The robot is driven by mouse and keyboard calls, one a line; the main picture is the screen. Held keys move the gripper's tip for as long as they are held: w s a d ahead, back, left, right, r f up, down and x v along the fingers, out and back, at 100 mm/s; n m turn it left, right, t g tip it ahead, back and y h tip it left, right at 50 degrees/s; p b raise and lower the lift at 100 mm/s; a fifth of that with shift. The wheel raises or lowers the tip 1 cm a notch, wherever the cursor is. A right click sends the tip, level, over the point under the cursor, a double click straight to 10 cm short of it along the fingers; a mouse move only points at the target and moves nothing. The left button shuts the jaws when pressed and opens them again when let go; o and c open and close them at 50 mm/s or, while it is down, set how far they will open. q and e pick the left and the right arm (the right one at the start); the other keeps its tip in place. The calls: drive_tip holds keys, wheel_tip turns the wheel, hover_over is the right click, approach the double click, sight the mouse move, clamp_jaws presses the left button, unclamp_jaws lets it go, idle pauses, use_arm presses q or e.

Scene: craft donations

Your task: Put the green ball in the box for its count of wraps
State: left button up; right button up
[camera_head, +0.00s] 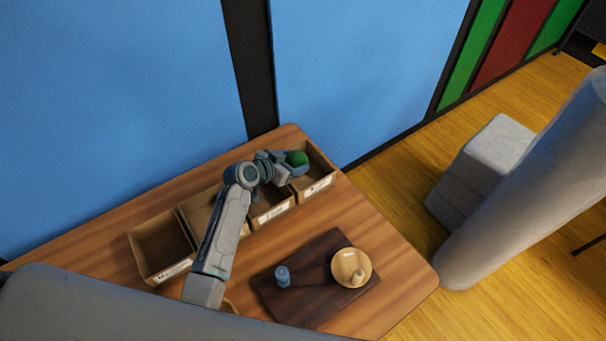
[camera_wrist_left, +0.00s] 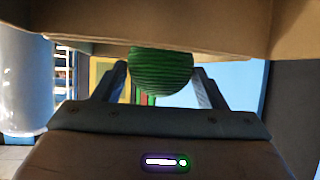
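The green ball (camera_head: 297,158) is at the far right end of the row of boxes, over or inside the rightmost box (camera_head: 325,172). My left gripper (camera_head: 290,167) reaches there with its fingers on either side of the ball. In the left wrist view the ball (camera_wrist_left: 160,70) shows fine ridged wraps and sits between both fingertips, which appear to touch it. Open cardboard boxes stand in a row: the leftmost box (camera_head: 160,245), a second box (camera_head: 195,208), and a third box (camera_head: 270,208) partly behind my arm. Their front labels are too small to read. My right gripper is not in view.
A dark board (camera_head: 320,303) lies on the wooden table (camera_head: 395,270) in front of the boxes. On it are a round wooden dish (camera_head: 342,268) with a small peg-like piece and a blue-grey cylinder (camera_head: 282,276). A blue wall stands behind the table.

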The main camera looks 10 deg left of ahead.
use_arm(q)
drive_tip(key=o, duration=0.4)
drive_tip(key=b+v, duration=0.2)
drive_tip(key=v, duration=0.8)
drive_tip(key=shift+s+a+r, duration=0.15)
drive_tip(key=shift+s+a, duration=0.1)
drive_tip(key=shift+s, duration=0.05)
